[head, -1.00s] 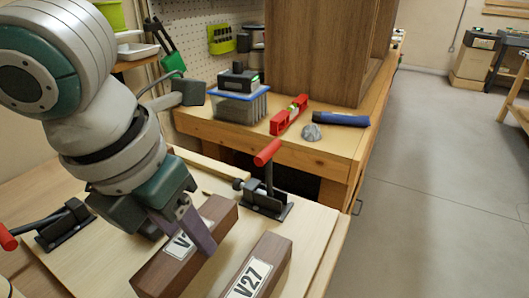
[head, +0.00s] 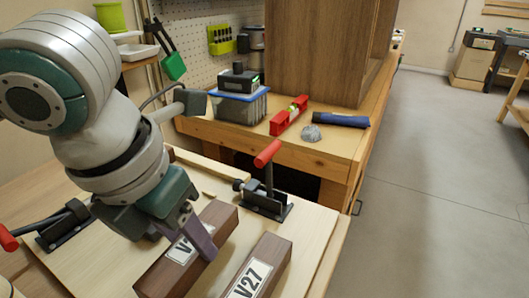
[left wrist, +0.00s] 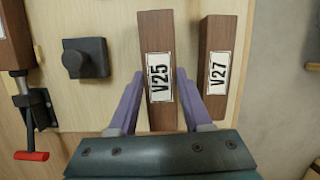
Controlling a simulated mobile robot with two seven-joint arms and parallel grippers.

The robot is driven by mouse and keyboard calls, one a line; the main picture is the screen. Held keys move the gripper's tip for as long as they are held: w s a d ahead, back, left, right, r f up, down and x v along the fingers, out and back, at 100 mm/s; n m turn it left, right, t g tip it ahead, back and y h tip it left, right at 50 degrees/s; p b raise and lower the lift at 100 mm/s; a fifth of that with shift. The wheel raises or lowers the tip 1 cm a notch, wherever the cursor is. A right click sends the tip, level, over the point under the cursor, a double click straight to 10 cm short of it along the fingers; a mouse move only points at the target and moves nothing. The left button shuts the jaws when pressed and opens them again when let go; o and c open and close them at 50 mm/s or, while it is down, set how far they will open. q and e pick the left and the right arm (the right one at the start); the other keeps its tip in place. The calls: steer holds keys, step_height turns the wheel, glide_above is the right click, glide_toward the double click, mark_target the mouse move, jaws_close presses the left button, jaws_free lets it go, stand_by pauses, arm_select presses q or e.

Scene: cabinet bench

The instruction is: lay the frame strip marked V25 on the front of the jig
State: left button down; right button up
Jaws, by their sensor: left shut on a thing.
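The brown wooden strip marked V25 (left wrist: 157,35) lies between the two purple fingers of my left gripper (left wrist: 160,80), which is shut on it across its sides. The strip also shows in the head view (head: 160,274), its label partly hidden by a finger of my left gripper (head: 197,236). It is low over or on the pale wooden board of the jig (head: 318,225); I cannot tell whether it touches. A second brown strip, marked V27 (head: 271,258), lies beside it on the right, apart from it. My right gripper is not in view.
A toggle clamp with a red handle (head: 267,153) stands behind the strips, and another clamp (head: 65,225) stands at the left. Open floor lies at the right.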

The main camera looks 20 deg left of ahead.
arm_select(q)
steer(key=shift+f+p, duration=0.3)
steer(key=shift+f, duration=0.75)
stand_by(0.9)
steer(key=shift+c, duration=0.5)
jaws_free()
steer(key=p+v, duration=0.7)
steer(key=p, duration=0.2)
stand_by(0.5)
stand_by(0.3)
